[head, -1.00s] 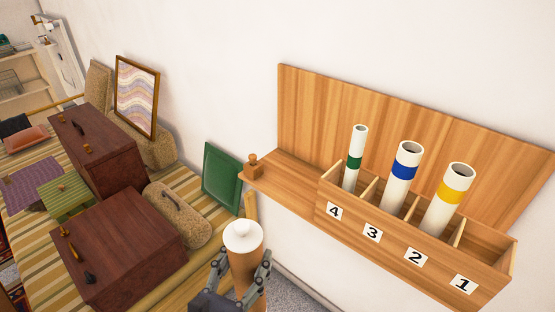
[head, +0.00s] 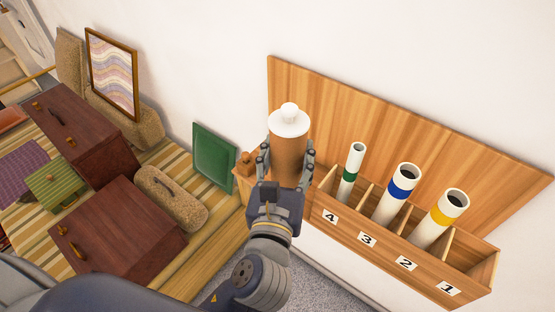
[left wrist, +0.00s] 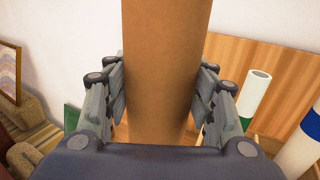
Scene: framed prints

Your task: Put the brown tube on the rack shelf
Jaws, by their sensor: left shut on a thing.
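The brown tube (head: 288,158) has a white cap with a knob and stands upright in my left gripper (head: 287,165). The gripper is shut on it, with a finger on each side; the tube also fills the middle of the left wrist view (left wrist: 165,70). In the head view the tube is in front of the left part of the wooden rack (head: 340,95), covering much of its bare shelf (head: 240,174). Whether the tube's lower end touches the shelf is hidden behind my gripper. My right gripper is not in view.
Right of the tube, the rack's numbered box holds white tubes with green (head: 351,172), blue (head: 398,190) and yellow (head: 440,215) bands. A small wooden knobbed block (head: 246,163) sits at the shelf's left end. A green framed panel (head: 214,157) leans on the wall farther left.

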